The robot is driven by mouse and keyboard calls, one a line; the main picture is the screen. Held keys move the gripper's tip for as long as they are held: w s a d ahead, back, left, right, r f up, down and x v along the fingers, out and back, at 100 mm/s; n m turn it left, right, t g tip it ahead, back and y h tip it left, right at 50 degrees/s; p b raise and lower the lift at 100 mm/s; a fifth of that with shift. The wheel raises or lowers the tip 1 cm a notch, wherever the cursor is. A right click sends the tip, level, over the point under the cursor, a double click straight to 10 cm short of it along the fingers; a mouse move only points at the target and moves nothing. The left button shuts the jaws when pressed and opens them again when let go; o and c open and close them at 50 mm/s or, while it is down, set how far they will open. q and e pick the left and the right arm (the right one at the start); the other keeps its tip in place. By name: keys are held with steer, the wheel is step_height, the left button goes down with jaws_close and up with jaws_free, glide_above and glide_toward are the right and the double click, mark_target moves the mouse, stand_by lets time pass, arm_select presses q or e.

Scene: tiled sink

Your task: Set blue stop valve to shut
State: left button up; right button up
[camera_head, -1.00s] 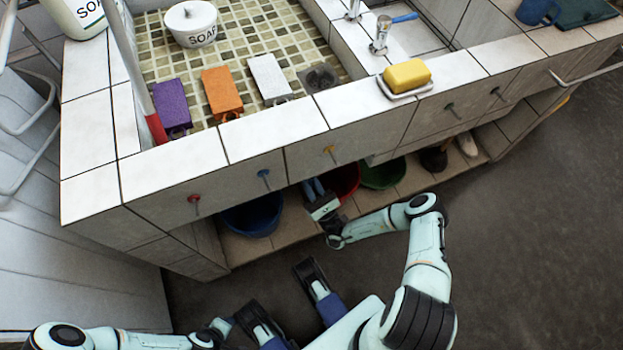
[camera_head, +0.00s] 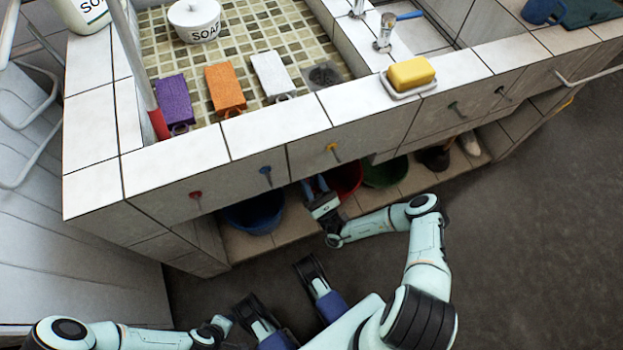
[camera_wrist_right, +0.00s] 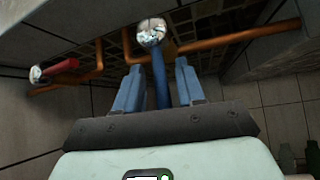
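The blue stop valve shows in the right wrist view as a long blue lever (camera_wrist_right: 161,82) hanging from a round chrome body (camera_wrist_right: 151,33) at an orange-brown pipe under the counter. My right gripper (camera_wrist_right: 158,76) is open, with one blue finger on each side of the lever and gaps showing between. Whether the fingers reach the lever in depth is unclear. In the head view, my right gripper (camera_head: 316,185) is at the counter's lower front edge, its fingertips partly hidden. My left gripper (camera_head: 214,328) is low at the left, and its fingers cannot be made out.
A valve with a red lever (camera_wrist_right: 60,66) is left of the blue one. Blue (camera_head: 254,215), red (camera_head: 344,178) and green (camera_head: 385,173) buckets stand on the low shelf. Colored hooks, including a blue one (camera_head: 265,172), line the counter front. The counter edge overhangs my right gripper.

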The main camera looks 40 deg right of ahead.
steer(key=v, duration=1.3)
steer(key=shift+s+f, duration=0.1)
